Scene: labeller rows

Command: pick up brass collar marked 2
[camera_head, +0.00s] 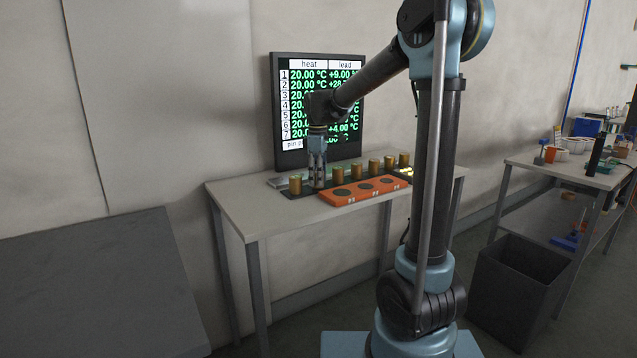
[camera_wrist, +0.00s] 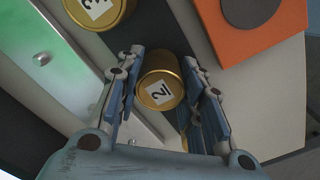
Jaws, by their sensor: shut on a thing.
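The brass collar marked 2 (camera_wrist: 160,88) is a gold cylinder with a white label bearing a 2 on its end face. It sits between the two fingers of my gripper (camera_wrist: 165,92) in the wrist view, and the fingers are shut on it. In the head view my gripper (camera_head: 317,184) points straight down at the row of collars, and its fingers mostly hide the held collar. I cannot tell whether the collar is clear of the surface below.
A collar marked 3 (camera_wrist: 100,8) is close by. One collar (camera_head: 295,184) stands left of my gripper, several (camera_head: 373,167) to its right. An orange block (camera_head: 345,197) with dark discs lies in front on the table (camera_head: 243,219). A screen (camera_head: 276,120) stands behind.

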